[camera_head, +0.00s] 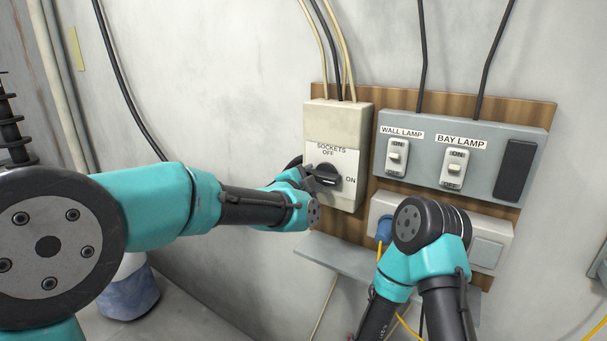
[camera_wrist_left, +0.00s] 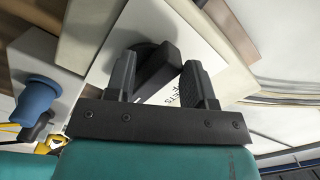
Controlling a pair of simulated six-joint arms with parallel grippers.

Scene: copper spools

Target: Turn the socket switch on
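The socket switch is a beige box (camera_head: 337,130) on the wall board, with a round black rotary knob (camera_head: 328,180) labelled OFF above and ON to its right. My left gripper (camera_head: 310,177) is at the knob's left side and partly covers it. In the left wrist view, the gripper (camera_wrist_left: 159,66) has its two fingers spread, with the knob's black handle (camera_wrist_left: 158,70) slanting between them. The handle comes close to both fingers; I cannot tell whether they touch it. Its exact pointing direction is hard to tell. My right arm shows at the lower right, but its gripper is out of view.
A grey panel (camera_head: 478,133) with wall lamp (camera_head: 397,158) and bay lamp (camera_head: 454,169) switches is to the right. Below it is a white socket strip (camera_head: 490,232) with a blue plug (camera_head: 384,229). Cables (camera_head: 345,50) run up from the switch box. A grey shelf (camera_head: 345,257) juts out below.

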